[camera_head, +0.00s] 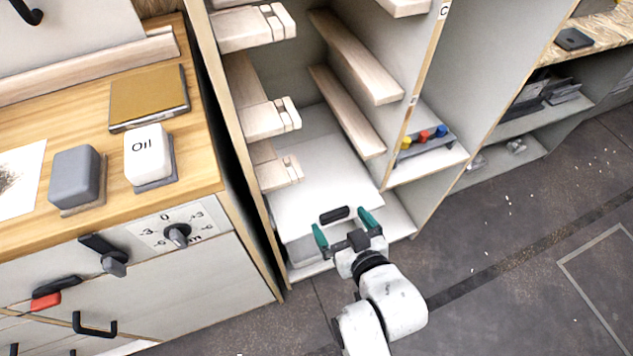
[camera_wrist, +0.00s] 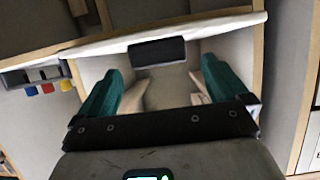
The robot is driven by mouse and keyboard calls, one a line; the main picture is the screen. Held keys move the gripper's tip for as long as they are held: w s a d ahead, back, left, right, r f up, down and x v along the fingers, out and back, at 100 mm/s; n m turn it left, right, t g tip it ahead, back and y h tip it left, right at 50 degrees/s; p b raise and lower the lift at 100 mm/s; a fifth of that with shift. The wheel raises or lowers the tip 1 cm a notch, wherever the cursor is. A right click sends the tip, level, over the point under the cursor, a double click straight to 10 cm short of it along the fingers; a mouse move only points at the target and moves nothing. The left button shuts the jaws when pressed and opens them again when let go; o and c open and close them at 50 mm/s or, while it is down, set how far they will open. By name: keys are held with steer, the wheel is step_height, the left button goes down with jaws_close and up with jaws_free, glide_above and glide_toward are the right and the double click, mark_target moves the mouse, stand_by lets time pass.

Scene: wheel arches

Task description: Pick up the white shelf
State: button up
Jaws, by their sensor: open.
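The white shelf (camera_head: 315,185) is a flat board low inside the open cabinet, with a dark handle (camera_head: 334,215) at its front edge. In the wrist view the shelf's pale edge (camera_wrist: 215,26) runs across the top, and its dark handle (camera_wrist: 158,52) shows just beyond my fingertips. My gripper (camera_head: 341,222) is open and empty in front of the handle. In the wrist view its two green fingers (camera_wrist: 162,68) stand apart, one to each side of the handle. No contact with the handle can be seen.
Wooden rails (camera_head: 352,55) line both cabinet walls above the shelf. Right of it, a compartment holds a rack with red, yellow and blue pieces (camera_head: 424,137). At left stands a wooden counter (camera_head: 110,185) with an oil container (camera_head: 147,153) and drawers.

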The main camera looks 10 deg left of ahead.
mark_target(335, 213)
steer(key=shift+b+x, duration=0.4)
steer(key=shift+x, duration=1.95)
steer(key=shift+c, duration=0.5)
steer(key=c, duration=1.2)
steer(key=shift+o, duration=0.2)
steer(key=shift+r, duration=0.2)
